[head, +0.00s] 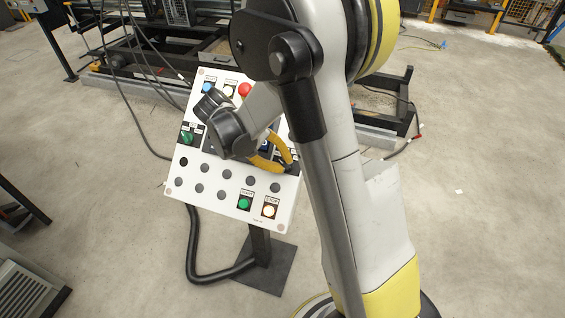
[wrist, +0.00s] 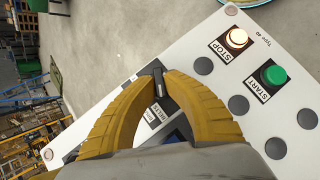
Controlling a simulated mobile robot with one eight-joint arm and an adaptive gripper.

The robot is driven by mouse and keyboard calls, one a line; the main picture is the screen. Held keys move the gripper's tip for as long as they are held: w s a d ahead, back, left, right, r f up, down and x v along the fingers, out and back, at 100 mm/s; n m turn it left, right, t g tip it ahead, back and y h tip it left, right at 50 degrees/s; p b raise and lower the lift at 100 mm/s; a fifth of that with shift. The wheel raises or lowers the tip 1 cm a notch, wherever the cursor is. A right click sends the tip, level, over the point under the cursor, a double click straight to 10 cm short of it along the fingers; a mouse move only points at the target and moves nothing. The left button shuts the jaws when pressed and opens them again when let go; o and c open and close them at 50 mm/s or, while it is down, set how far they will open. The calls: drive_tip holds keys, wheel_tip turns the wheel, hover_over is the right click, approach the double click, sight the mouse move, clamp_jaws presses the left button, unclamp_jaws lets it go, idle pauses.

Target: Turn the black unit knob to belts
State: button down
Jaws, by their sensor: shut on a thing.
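The black unit knob (wrist: 158,83) sits on a dark square plate on the white control panel. In the wrist view my gripper (wrist: 163,88) has its two yellow fingers closed on it, one tip on either side. A small label with lettering (wrist: 153,114) shows beside the knob, too small to read surely.
The panel also bears a green START button (head: 244,203), a lit STOP button (head: 269,210), a red button (head: 245,90), a blue button (head: 207,88) and a green selector (head: 187,138). A metal machine frame (head: 130,55) stands behind. Open concrete floor lies around.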

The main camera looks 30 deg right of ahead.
drive_tip(key=c, duration=1.5)
unclamp_jaws()
drive_tip(key=shift+o, duration=0.2)
drive_tip(key=shift+r, duration=0.1)
drive_tip(key=v, duration=1.2)
drive_tip(key=s+a+r+t+y, duration=0.1)
drive_tip(key=s+a+t+y, duration=0.2)
drive_tip(key=s+t, duration=0.2)
drive_tip(key=s+a+r+t+y, duration=0.2)
drive_tip(key=s+t, duration=0.3)
drive_tip(key=s, duration=0.4)
drive_tip(key=shift+s+a+n+y, duration=0.15)
drive_tip(key=shift+a+n+y, duration=0.15)
drive_tip(key=shift+a+y, duration=0.5)
